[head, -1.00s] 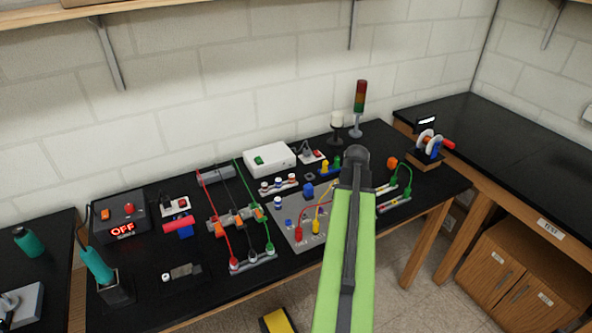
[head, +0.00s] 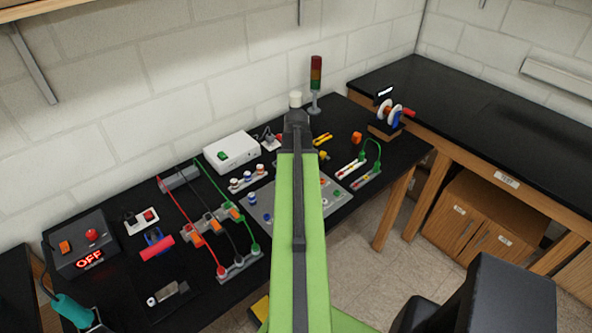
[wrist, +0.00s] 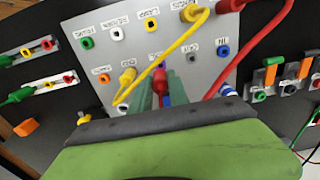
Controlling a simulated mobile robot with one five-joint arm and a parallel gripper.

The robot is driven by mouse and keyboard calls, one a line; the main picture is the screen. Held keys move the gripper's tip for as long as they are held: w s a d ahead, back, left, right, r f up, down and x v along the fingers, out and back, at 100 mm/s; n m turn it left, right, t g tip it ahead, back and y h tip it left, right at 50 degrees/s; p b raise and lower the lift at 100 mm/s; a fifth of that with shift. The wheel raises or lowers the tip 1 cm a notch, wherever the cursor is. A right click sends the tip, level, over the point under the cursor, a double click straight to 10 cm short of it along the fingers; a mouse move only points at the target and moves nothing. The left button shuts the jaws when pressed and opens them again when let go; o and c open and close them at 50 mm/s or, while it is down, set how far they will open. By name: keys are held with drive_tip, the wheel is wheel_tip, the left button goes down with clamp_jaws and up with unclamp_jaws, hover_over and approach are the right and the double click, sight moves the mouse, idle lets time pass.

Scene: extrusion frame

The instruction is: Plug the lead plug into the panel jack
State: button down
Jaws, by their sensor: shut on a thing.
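The grey jack panel (wrist: 172,38) fills the middle of the wrist view, with several coloured jacks and small labels. In the head view its left edge (head: 262,206) shows beside my arm, which hides most of it. My gripper (wrist: 160,90) has greenish fingers shut on a red lead plug (wrist: 158,78), partly hidden between them, in front of the panel. I cannot tell whether the plug touches a jack. A red lead (wrist: 262,45) loops down on the right. A yellow lead (wrist: 163,48) joins two yellow plugs at the panel. The gripper is hidden in the head view.
The black bench also holds a white box (head: 232,152), a control box reading OFF (head: 80,245), and a clip rack with red, black and green leads (head: 212,228). A signal tower (head: 315,85) stands behind. Jack strips with a green lead (head: 372,158) lie to the right.

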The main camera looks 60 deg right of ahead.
drive_tip(key=shift+r, duration=0.35)
drive_tip(key=shift+b, duration=0.35)
wheel_tip(320, 180, down, 6)
drive_tip(key=b, duration=0.5)
drive_tip(key=shift+r+b, duration=0.1)
drive_tip(key=shift+b, duration=0.25)
idle(1.2)
drive_tip(key=c, duration=1.2)
unclamp_jaws()
drive_tip(key=shift+o, duration=0.2)
